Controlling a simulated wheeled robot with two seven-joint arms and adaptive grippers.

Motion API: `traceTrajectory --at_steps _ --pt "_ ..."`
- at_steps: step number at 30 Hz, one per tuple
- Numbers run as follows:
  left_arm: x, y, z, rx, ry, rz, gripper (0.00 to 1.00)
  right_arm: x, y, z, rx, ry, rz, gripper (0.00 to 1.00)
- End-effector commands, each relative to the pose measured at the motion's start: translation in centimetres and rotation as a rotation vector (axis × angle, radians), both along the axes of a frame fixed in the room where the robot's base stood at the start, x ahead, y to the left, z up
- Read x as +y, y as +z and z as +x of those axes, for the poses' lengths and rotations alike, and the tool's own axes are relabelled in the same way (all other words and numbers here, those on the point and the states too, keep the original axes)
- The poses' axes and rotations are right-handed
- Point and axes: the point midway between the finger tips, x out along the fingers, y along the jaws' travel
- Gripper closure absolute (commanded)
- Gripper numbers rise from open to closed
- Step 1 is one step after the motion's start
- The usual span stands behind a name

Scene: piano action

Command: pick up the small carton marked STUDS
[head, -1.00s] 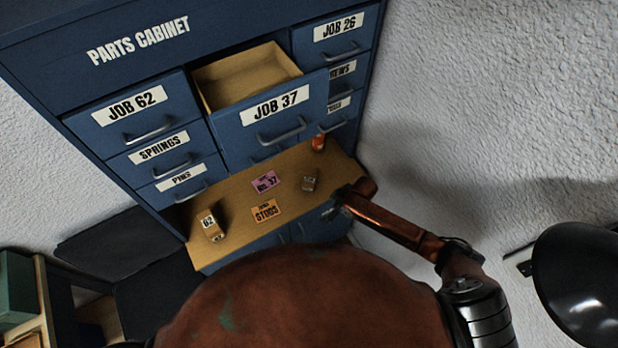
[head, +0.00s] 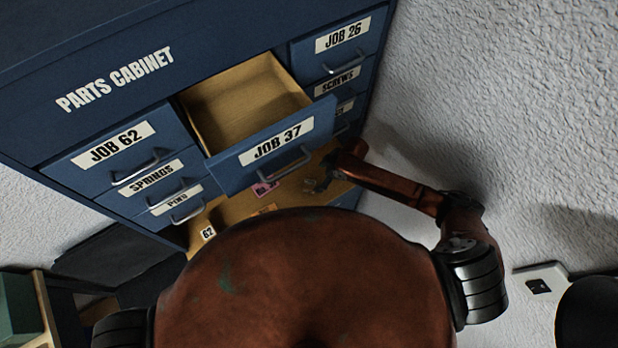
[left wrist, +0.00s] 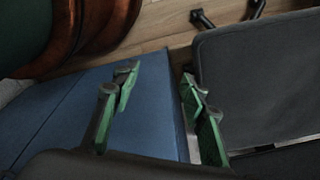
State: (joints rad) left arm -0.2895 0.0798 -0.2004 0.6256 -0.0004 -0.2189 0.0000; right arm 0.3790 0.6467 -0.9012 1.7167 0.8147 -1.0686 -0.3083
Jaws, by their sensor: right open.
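A small brownish carton (head: 309,184) stands on the wooden ledge of the cabinet; its marking is too small to read. My right gripper (head: 323,183) is open, close at its right side; whether they touch I cannot tell. An orange card (head: 266,209), mostly hidden behind my body, lies on the ledge. A pink card (head: 264,189) lies beyond it, partly covered by the open drawer. My left gripper (left wrist: 158,100) is open and empty in the left wrist view, in front of a blue panel.
The JOB 37 drawer (head: 272,155) is pulled out over the ledge, and its visible inside is empty. The blue parts cabinet (head: 130,60) has several shut drawers. White wall is at right.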

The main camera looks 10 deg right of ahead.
Motion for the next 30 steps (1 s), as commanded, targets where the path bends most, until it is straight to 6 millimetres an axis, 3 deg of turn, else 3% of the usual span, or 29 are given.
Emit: traceTrajectory --at_steps 3,9,14,21,30 --pt "0.1 -1.2 -1.7 0.021 0.005 0.001 0.6 0.6 -1.1 0.1 0.001 0.006 0.0 0.29" --pt "0.1 -2.9 -2.9 0.037 0.007 0.002 0.6 1.2 -2.5 0.4 0.001 0.008 0.0 0.29" --pt "0.1 -3.3 -2.3 0.03 0.006 0.001 0.6 1.4 -2.8 0.5 0.0 0.008 0.001 0.29" --pt "0.0 -5.8 -0.7 0.007 0.002 0.0 0.6 2.1 -5.1 0.5 0.0 0.007 0.002 0.29" --pt "0.0 -8.6 -1.1 0.014 0.003 0.0 0.6 2.9 -7.3 0.9 -0.001 0.004 -0.001 0.29"
